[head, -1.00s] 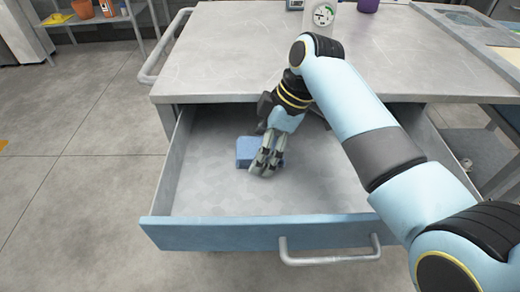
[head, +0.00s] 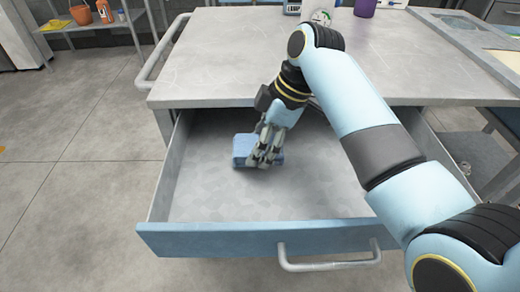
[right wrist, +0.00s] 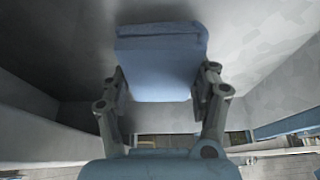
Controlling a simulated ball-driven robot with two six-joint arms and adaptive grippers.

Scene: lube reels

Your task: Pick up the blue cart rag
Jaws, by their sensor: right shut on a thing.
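The blue cart rag (head: 243,148) is a folded blue block in the open drawer, left of and partly behind my right gripper's fingers in the head view. My right gripper (head: 264,158) reaches down into the drawer and is shut on the rag. In the right wrist view the rag (right wrist: 160,70) lies between the two fingers of the right gripper (right wrist: 163,88), with its folded edge toward the top. Whether the rag touches the drawer floor is hard to tell. My left gripper is not in view.
The drawer (head: 210,205) is pulled out, with its blue front and grey handle (head: 330,262) toward me. Its floor around the rag is bare. The grey cart top (head: 220,60) overhangs behind, with a gauge (head: 321,16) and a purple container (head: 365,7) at the back. A shelf stands far left.

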